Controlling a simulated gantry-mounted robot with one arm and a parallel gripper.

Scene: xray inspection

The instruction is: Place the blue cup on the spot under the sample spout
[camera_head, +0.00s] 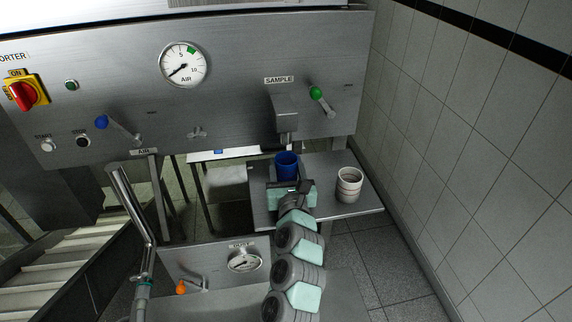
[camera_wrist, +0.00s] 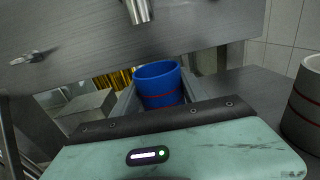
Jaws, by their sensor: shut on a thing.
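The blue cup (camera_head: 287,164) is upright between the fingers of my gripper (camera_head: 288,180), over the small metal shelf (camera_head: 330,207). In the wrist view the blue cup (camera_wrist: 159,86) has thin red lines, and my gripper (camera_wrist: 158,100) is shut on it with a finger at each side. The sample spout (camera_head: 287,127) hangs from the panel under the SAMPLE label, just above the cup in the head view. In the wrist view the spout (camera_wrist: 138,10) shows above the cup and slightly left. The cup's bottom and the spot under the spout are hidden.
A white cup with red lines (camera_head: 349,185) stands on the shelf to the right of my gripper; it also shows at the right edge of the wrist view (camera_wrist: 303,108). A green-knobbed lever (camera_head: 318,95) sits right of the spout. The tiled wall (camera_head: 450,130) bounds the right side.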

